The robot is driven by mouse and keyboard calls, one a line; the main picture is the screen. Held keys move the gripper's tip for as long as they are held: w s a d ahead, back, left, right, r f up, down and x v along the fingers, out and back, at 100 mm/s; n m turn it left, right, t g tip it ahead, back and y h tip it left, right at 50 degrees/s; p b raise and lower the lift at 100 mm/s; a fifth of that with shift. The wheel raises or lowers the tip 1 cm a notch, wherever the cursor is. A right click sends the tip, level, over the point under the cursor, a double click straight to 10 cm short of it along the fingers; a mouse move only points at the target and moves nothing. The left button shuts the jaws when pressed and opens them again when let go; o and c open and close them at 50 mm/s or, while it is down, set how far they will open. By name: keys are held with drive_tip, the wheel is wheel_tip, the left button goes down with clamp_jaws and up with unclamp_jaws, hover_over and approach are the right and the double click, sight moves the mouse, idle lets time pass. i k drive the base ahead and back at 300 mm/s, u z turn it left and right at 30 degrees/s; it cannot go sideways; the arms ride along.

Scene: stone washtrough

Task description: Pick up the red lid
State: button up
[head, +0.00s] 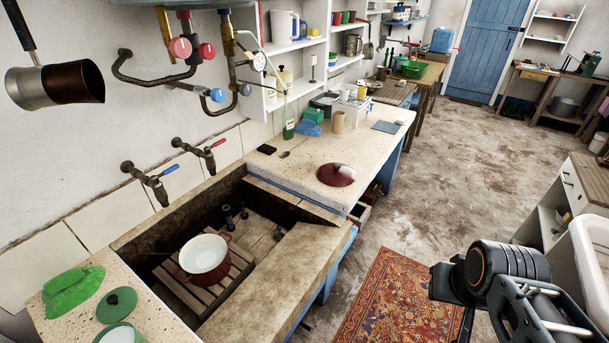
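The red lid (336,175) is dark red and round with a small knob. It lies flat on the speckled counter (307,155) to the right of the stone trough. My gripper (450,292) is at the lower right, over the floor and rug, well apart from the lid. Its fingers are seen partly and at an angle, so I cannot tell whether they are open or shut. A red pot with a white inside (204,258) stands without a lid on the wooden slats in the trough.
The stone trough (275,285) has raised walls, with taps (150,182) on the wall behind. A green lid (116,305) and green cloth (72,290) lie at the lower left. A beige cup (339,122) and green bottle (289,127) stand behind the red lid.

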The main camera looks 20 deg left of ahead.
sight(332, 174)
drive_tip(key=u, duration=0.6)
drive_tip(key=i, duration=1)
drive_tip(key=k, duration=1)
drive_tip(key=z, duration=1)
drive_tip(key=i, duration=0.85)
drive_tip(key=u, duration=2.9)
drive_tip(key=i, duration=0.5)
